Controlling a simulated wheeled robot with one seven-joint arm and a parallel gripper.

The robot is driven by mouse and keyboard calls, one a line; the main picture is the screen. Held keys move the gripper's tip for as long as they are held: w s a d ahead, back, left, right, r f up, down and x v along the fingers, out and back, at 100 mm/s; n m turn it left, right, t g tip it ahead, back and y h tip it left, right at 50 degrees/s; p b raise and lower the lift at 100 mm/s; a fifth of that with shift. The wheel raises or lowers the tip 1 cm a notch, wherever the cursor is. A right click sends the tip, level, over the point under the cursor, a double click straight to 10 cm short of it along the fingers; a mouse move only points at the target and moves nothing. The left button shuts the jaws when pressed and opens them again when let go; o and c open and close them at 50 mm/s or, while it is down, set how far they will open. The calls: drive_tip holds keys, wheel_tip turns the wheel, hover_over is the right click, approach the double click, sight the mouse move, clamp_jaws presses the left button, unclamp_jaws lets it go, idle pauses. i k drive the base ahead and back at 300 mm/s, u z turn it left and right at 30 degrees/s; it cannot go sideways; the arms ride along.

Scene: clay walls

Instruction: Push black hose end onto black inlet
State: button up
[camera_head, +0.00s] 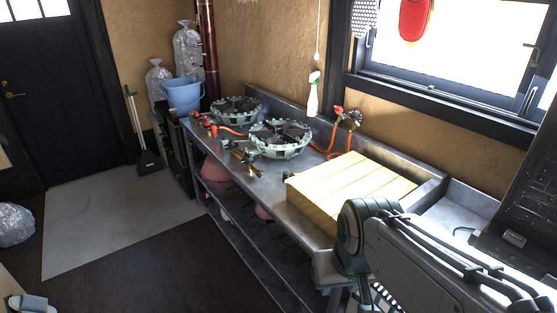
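Two round burners stand on the metal counter (268,187), a nearer one (280,139) and a farther one (236,110). A small dark and brass fitting (243,155) lies at the nearer burner's front left; it may be the black inlet, but it is too small to tell. An orange hose (332,141) runs from a valve with a red knob (348,117) at the wall towards the nearer burner. Another orange hose (231,131) lies by the farther burner, near red fittings (207,127). I cannot make out a black hose end. My arm fills the lower right; my gripper is not visible.
A pale wooden board (350,187) covers the counter's near part, between my arm and the burners. A spray bottle (313,95) hangs in front of the wall. A blue bucket (183,94) stands beyond the counter's far end.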

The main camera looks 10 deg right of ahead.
sight(287, 175)
drive_tip(key=u, duration=0.6)
drive_tip(key=k, duration=0.6)
drive_tip(key=u, duration=0.75)
drive_tip(key=i, duration=1.9)
drive_tip(key=z, duration=0.9)
drive_tip(key=i, duration=0.85)
drive_tip(key=z, duration=1.4)
drive_tip(key=i, duration=0.35)
drive_tip(key=z, duration=0.3)
